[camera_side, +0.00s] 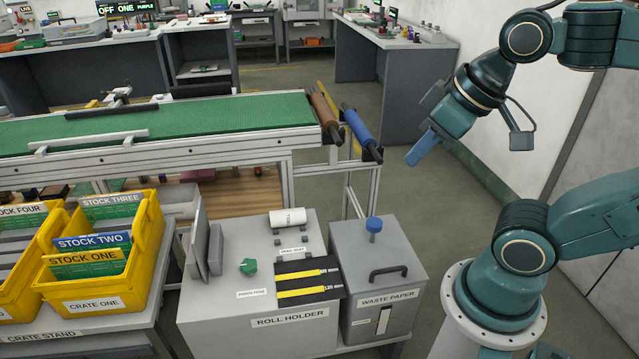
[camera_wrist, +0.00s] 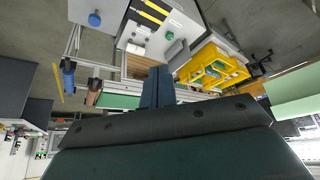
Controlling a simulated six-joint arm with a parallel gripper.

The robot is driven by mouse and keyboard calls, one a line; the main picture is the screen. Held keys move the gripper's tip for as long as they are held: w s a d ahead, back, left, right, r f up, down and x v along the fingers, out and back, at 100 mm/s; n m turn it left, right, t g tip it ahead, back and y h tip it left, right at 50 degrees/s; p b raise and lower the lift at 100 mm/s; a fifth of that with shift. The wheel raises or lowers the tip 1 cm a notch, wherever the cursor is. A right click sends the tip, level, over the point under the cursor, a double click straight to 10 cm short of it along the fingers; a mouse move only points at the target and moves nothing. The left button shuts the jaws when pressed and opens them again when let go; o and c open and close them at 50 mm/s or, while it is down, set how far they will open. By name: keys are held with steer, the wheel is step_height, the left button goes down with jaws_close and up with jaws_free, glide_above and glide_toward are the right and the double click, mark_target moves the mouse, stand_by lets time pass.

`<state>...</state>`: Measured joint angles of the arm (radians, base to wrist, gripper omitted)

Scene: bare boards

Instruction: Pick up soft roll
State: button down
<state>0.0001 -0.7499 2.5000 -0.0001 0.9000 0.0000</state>
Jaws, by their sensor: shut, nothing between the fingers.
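The soft roll (camera_side: 287,218) is a small white cylinder lying on its side at the back of the grey box labelled ROLL HOLDER (camera_side: 289,317). In the wrist view a small white shape (camera_wrist: 135,48) at the box's edge looks like the same roll. My gripper (camera_side: 412,160) is shut and empty. It hangs in the air to the upper right of the roll, well apart from it, tilted down and to the left. Its blue fingers (camera_wrist: 158,73) also show in the wrist view.
A grey WASTE PAPER bin (camera_side: 382,280) with a blue knob (camera_side: 374,225) stands right of the roll holder. A green conveyor (camera_side: 200,130) runs behind, with brown and blue rollers (camera_side: 361,130) at its end. Yellow crates (camera_side: 105,260) stand at left. A green knob (camera_side: 248,266) sits near the roll.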

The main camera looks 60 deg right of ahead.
stand_by(0.3)
steer(key=c, duration=0.5)
jaws_free()
